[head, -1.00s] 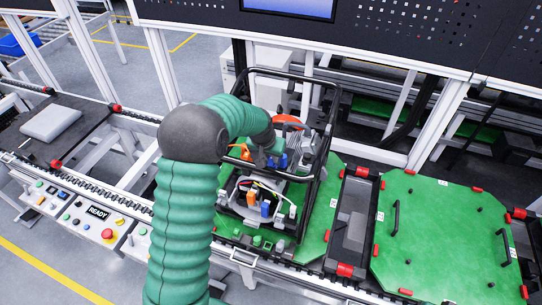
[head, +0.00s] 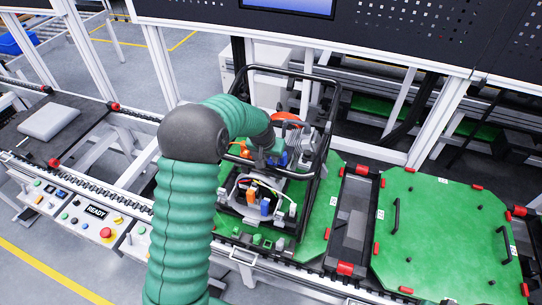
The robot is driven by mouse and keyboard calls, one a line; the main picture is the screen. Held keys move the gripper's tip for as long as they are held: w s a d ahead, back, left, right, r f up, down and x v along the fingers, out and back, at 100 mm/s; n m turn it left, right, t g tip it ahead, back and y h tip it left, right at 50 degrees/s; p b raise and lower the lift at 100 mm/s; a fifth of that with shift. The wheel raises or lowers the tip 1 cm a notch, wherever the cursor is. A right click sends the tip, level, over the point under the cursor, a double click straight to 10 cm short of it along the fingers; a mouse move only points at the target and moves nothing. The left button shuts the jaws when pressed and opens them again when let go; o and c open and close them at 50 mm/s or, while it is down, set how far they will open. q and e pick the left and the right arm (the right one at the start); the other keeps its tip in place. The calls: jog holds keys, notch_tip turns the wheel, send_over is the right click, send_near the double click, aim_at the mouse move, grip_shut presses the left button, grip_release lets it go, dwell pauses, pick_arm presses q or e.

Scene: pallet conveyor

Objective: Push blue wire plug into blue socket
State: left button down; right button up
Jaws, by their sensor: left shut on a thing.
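A black-framed machine (head: 325,125) sits on a green pallet on the conveyor. My left arm reaches over it from the left, and my left gripper (head: 272,153) is low inside the frame. It is shut on a small blue piece (head: 280,160), which looks like the blue wire plug; its tip and contact are partly hidden. Nearer the front, a blue connector (head: 265,207) stands beside an orange one (head: 251,197), with thin wires behind them. Another orange part (head: 240,150) is left of the gripper. I cannot tell which blue part is the socket. My right gripper is not in view.
The frame's black bars surround the gripper closely. An empty green pallet (head: 440,235) with handles lies to the right. A grey pad (head: 50,120) lies on a dark plate at the far left.

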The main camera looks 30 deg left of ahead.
pick_arm(q)
jog(key=shift+f, duration=0.25)
jog(key=c, duration=1.3)
grip_release()
jog(key=shift+r, duration=0.15)
